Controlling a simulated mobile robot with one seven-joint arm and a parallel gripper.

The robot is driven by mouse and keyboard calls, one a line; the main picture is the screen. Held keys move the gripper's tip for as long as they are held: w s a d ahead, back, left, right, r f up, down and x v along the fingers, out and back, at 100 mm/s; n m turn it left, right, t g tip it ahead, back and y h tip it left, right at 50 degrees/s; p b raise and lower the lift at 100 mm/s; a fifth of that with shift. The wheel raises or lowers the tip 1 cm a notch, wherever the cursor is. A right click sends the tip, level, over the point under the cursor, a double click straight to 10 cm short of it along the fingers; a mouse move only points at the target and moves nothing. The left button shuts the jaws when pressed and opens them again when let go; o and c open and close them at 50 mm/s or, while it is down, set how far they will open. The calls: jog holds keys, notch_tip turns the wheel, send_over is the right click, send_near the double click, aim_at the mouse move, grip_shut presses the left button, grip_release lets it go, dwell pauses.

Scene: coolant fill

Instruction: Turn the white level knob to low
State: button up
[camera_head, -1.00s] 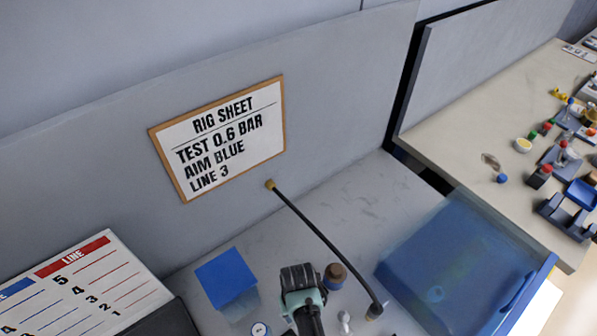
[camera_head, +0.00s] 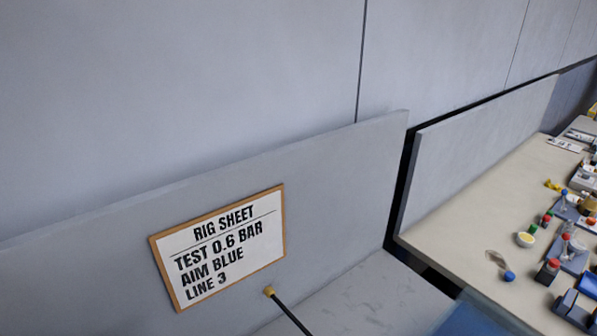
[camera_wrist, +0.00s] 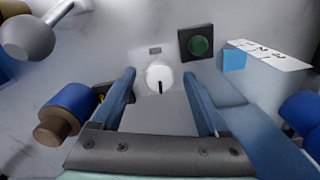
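The white level knob (camera_wrist: 153,71) shows in the wrist view, a round white dial with a short black mark on its lower half, pointing down in the picture. It sits on a pale plate. My gripper (camera_wrist: 160,76) is open, its two blue fingers on the left and right of the knob. A gap shows between each finger and the knob. I cannot tell how far the fingertips are from it in depth. My gripper and the knob are out of the head view.
A green button (camera_wrist: 200,46) on a dark square is right of the knob. A blue-and-brown cylinder (camera_wrist: 66,111) lies left of my gripper, a grey ball-ended part (camera_wrist: 28,38) beyond it. The rig sheet (camera_head: 218,247) reads test 0.6 bar, aim blue, line 3.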

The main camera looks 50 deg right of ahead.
notch_tip(320, 180, up, 13)
jog(key=b, duration=0.1)
dwell(0.6)
dwell(0.5)
